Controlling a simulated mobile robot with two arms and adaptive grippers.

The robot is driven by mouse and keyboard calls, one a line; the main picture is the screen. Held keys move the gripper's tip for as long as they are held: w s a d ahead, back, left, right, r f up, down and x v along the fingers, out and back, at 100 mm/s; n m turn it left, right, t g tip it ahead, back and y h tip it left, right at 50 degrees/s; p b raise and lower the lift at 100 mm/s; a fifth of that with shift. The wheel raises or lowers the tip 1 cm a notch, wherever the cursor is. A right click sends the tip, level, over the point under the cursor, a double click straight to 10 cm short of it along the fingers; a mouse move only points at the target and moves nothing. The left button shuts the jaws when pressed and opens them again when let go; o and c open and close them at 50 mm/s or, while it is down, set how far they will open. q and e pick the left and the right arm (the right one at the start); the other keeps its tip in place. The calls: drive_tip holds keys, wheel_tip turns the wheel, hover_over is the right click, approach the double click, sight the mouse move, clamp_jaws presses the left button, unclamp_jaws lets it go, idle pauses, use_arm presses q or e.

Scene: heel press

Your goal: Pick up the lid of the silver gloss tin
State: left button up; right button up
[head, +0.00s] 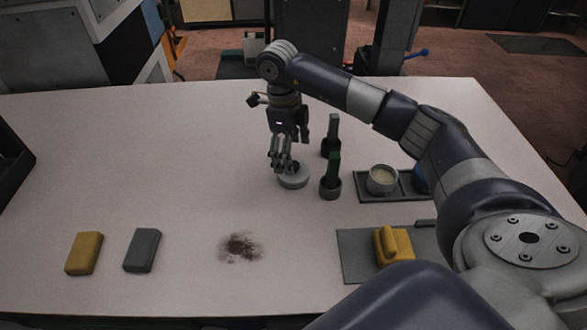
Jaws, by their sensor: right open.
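A flat, round, pale grey lid (294,182) lies on the white table, apart from the tins. My right gripper (283,167) points down over its left and far part, open, with the fingertips close to its top; I cannot tell if they touch. The fingers hide part of the lid. An open silver tin (382,181) with cream-coloured contents stands in a dark tray (372,197) to the right. A blue tin (420,179) beside it is partly hidden by my right arm. My left gripper is not in view.
A yellow block (84,253), a grey block (142,250) and a brown stain (240,247) are nearer. A yellow piece (393,244) sits on a grey mat (357,262).

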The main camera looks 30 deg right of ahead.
sight(294, 164)
drive_tip(key=shift+s+f+p, duration=0.2)
drive_tip(key=shift+f+p, duration=0.6)
drive_tip(key=shift+f, duration=0.2)
wheel_tip(294, 164, down, 2)
drive_tip(key=shift+f+p, duration=0.1)
drive_tip(key=shift+p, duration=0.2)
drive_tip(key=shift+d+f, duration=0.1)
drive_tip(key=shift+f, duration=0.1)
drive_tip(key=c, duration=0.7)
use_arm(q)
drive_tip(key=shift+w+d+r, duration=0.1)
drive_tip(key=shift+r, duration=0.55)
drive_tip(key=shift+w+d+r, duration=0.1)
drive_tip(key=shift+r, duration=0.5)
use_arm(e)
drive_tip(key=shift+s, duration=0.1)
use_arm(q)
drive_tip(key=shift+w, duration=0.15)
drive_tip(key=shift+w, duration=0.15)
